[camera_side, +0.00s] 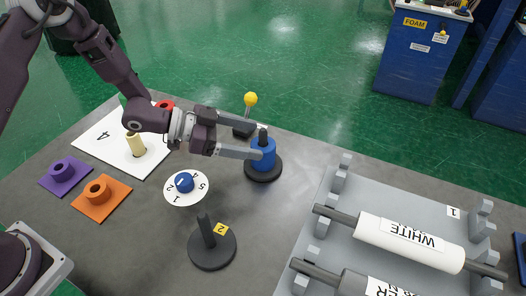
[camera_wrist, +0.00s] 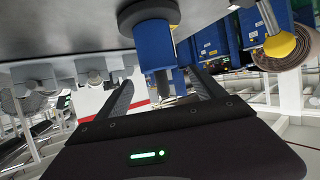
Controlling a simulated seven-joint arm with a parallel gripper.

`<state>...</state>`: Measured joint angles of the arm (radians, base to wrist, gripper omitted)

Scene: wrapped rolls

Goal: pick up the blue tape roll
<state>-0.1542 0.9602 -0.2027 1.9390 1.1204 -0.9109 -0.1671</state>
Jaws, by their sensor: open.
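The blue tape roll (camera_side: 263,155) sits upright on a round black stand (camera_side: 263,172), with the dark post showing above it. In the wrist view the blue roll (camera_wrist: 154,45) appears inverted at the top centre, its post in line with the gap between my fingers. My gripper (camera_side: 258,140) is open and level, reaching in from the left, with its fingertips at the upper part of the roll. The wrist view shows both fingers (camera_wrist: 162,82) spread on either side of the post. I cannot tell whether either finger touches the roll.
An empty stand marked 2 (camera_side: 212,251) and a numbered white dial with a blue knob (camera_side: 184,182) are nearby. A yellow-ball lever (camera_side: 251,99) stands close behind the roll. A grey rack with a white roll (camera_side: 410,243) fills the right; orange (camera_side: 101,192) and purple (camera_side: 65,176) pieces lie left.

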